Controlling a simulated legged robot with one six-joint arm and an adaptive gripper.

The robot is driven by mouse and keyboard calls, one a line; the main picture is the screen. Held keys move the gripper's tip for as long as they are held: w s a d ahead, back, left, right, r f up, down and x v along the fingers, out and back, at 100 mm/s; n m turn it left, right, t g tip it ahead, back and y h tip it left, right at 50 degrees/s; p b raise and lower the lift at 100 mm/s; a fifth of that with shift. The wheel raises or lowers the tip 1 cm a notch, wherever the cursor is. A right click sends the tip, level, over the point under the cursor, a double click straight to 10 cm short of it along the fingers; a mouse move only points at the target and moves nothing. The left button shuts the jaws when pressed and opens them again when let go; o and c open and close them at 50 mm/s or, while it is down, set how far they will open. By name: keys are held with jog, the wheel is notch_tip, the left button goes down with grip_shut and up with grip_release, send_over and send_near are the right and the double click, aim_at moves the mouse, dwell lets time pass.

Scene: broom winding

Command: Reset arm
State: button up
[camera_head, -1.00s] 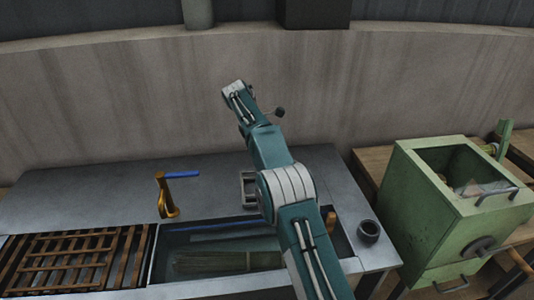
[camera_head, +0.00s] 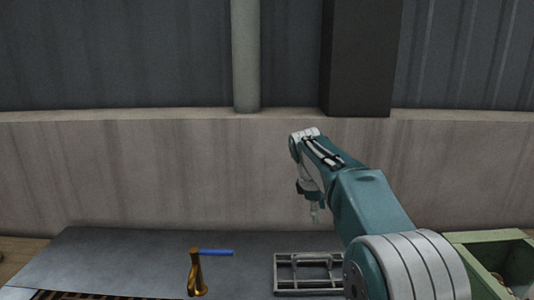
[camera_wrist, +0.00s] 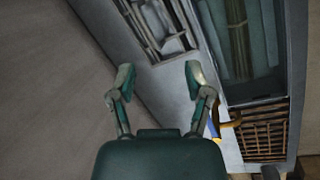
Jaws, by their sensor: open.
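My gripper (camera_head: 314,210) hangs at the end of my raised teal arm in the head view, in front of the concrete wall and above the back of the metal counter (camera_head: 140,258). In the wrist view my gripper (camera_wrist: 160,78) has its two fingers spread apart with nothing between them. The metal rack (camera_wrist: 158,28) lies beyond the fingertips in that view, apart from them. My arm covers part of the counter's right side in the head view.
An orange tap (camera_head: 196,275) with a blue handle stands on the counter. A metal frame (camera_head: 300,262) sits right of it. A green box (camera_head: 490,238) is at the right edge. The wrist view shows a basin with straw bristles (camera_wrist: 238,40) and a wooden grate (camera_wrist: 262,132).

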jog(key=s+d+r+m+t+y, duration=0.1)
jog(key=s+r+m, duration=0.3)
jog(key=s, duration=0.7)
jog(key=s+f+m+t+y, duration=0.1)
jog(key=s+f+m, duration=0.3)
jog(key=s, duration=0.8)
jog(key=s+f+m+t, duration=0.2)
jog(key=s+f+m, duration=0.2)
jog(key=s, duration=0.8)
jog(key=shift+d+f+m+y, duration=0.25)
jog(key=shift+d+m+y, duration=0.05)
jog(key=shift+d+y, duration=0.15)
